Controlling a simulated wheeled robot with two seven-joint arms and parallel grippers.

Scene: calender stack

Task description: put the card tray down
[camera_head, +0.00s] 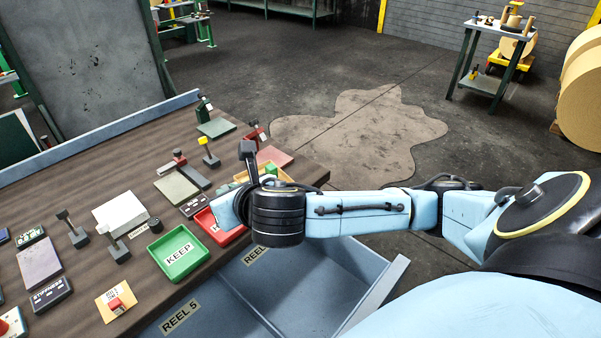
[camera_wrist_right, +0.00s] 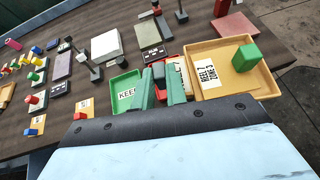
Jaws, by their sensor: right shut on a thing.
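The card tray (camera_wrist_right: 236,82) is tan, with a label reading REEL 7 ZONE 3 and a green block (camera_wrist_right: 246,57) on it. In the head view the green block (camera_head: 271,169) shows behind my black wrist, which hides most of the tray. My right gripper there is mostly hidden, near the red tray (camera_head: 207,222). My left gripper is not in view.
A green KEEP tray (camera_head: 178,253) stands left of the red tray on the brown bench. Grey REEL bins (camera_head: 270,285) lie along the front edge. A white card stack (camera_head: 120,212), stamps and pads (camera_head: 176,188) crowd the bench.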

